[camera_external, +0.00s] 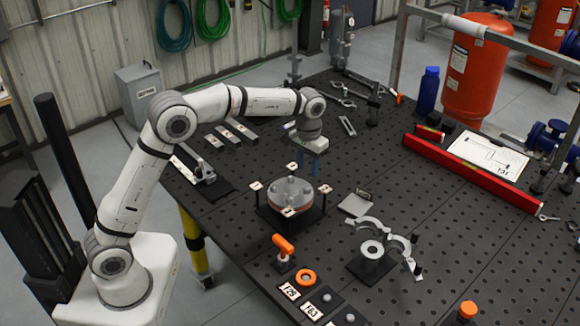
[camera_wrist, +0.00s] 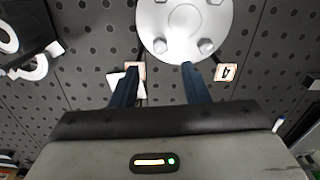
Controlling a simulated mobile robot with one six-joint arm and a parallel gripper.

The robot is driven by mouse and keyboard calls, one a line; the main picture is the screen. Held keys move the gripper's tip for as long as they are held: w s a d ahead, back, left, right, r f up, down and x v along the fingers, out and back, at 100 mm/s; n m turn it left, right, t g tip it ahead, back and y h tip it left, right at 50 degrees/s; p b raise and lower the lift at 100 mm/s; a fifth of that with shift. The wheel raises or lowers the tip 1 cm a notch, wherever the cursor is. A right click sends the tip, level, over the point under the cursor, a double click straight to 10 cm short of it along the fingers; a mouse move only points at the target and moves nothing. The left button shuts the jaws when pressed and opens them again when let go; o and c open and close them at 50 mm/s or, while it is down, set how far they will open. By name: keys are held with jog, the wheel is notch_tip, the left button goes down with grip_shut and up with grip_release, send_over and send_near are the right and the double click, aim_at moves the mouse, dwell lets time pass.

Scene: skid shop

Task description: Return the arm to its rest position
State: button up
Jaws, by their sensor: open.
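My gripper (camera_external: 315,161) hangs from the white arm over the black perforated table, pointing down, behind and a little right of the round bolted flange. Its two blue fingers are apart with nothing between them; in the wrist view my gripper (camera_wrist: 158,72) shows the same gap. The grey flange (camera_external: 291,191) sits on a black stand with small numbered tags around it. In the wrist view the flange (camera_wrist: 185,25) lies just beyond the fingertips, with bolts on its face. Whether the fingertips touch anything below cannot be told.
A red level (camera_external: 470,174) and a blue bottle (camera_external: 427,91) stand at the right. Curved clamp halves (camera_external: 398,242) and a black ring stand (camera_external: 371,262) are at the front right. An orange-handled valve (camera_external: 284,248) is at the front. Grey bars (camera_external: 237,129) lie behind the arm.

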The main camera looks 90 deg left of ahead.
jog(key=shift+d+r, duration=0.1)
jog(key=shift+r, duration=0.05)
jog(key=s+d+r+m+t, duration=0.1)
jog(key=s+d+r+m, duration=0.15)
jog(key=d, duration=0.45)
jog(key=s+d+r+m, duration=0.1)
jog(key=s+d+r, duration=0.1)
jog(key=s+d, duration=0.35)
jog(key=s+d+r+m+t, duration=0.1)
jog(key=d+r+m, duration=0.1)
jog(key=d, duration=0.7)
jog(key=s+d+f+m, duration=0.2)
jog(key=s+d, duration=0.4)
jog(key=s, duration=0.2)
jog(key=s+d+f+m+t, duration=0.1)
jog(key=s+d+f+m, duration=0.1)
jog(key=s+d, duration=0.4)
jog(key=s+f, duration=0.1)
jog(key=s, duration=0.2)
jog(key=shift+d+f+m, duration=0.2)
jog(key=shift+d+m, duration=0.05)
jog(key=shift+m, duration=0.1)
